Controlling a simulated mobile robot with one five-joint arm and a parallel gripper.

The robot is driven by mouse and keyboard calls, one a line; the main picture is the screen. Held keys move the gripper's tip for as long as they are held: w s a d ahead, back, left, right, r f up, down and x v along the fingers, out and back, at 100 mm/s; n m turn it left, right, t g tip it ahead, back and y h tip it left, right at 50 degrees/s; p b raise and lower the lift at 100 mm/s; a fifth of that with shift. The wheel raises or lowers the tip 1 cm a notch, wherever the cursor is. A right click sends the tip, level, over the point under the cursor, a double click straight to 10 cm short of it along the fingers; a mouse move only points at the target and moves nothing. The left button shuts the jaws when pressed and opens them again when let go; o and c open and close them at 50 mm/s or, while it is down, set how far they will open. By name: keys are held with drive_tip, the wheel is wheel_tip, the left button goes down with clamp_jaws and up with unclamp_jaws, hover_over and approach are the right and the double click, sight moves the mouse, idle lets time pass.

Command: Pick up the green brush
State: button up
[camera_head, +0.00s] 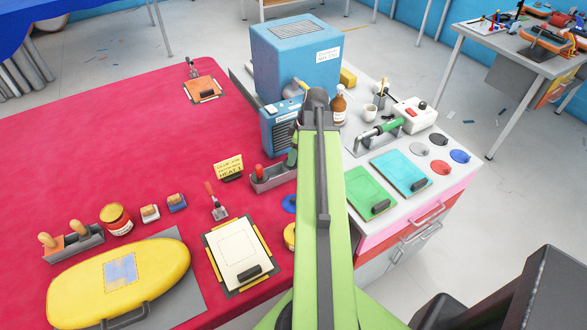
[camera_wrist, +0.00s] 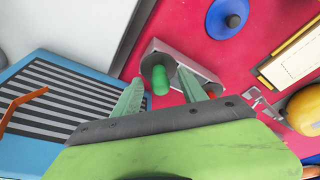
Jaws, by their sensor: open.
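The green brush (camera_head: 292,157) stands handle-up in a grey holder (camera_head: 268,184) on the red table, beside a red-handled one (camera_head: 258,171). My arm partly covers that spot in the head view. In the wrist view the green handle (camera_wrist: 160,82) is seen from above, with the grey holder (camera_wrist: 197,62) around it. My gripper (camera_wrist: 158,88) is open; its two pale green fingers appear on either side of the handle in the picture. I cannot tell how far above it they are.
A blue machine (camera_head: 280,128) stands close behind the holder; its striped grille (camera_wrist: 60,105) fills the wrist view's left. A yellow sign (camera_head: 228,167) and a framed white pad (camera_head: 238,250) are nearby. A white counter (camera_head: 350,222) with pads and tools is right.

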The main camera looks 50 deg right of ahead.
sight(296, 164)
drive_tip(key=shift+w+f, duration=0.15)
drive_tip(key=shift+f, duration=0.5)
drive_tip(key=shift+r, duration=0.2)
clamp_jaws()
drive_tip(key=shift+r+p, duration=0.3)
drive_tip(key=shift+p, duration=0.1)
drive_tip(key=p+v, duration=0.5)
drive_tip(key=shift+a, duration=0.15)
drive_tip(key=s+d+r+p, duration=0.4)
drive_tip(key=s+r+p, duration=0.1)
drive_tip(key=s, duration=0.4)
drive_tip(key=shift+s+d+r, duration=0.2)
drive_tip(key=shift+d+r, duration=0.1)
drive_tip(key=shift+d, duration=0.1)
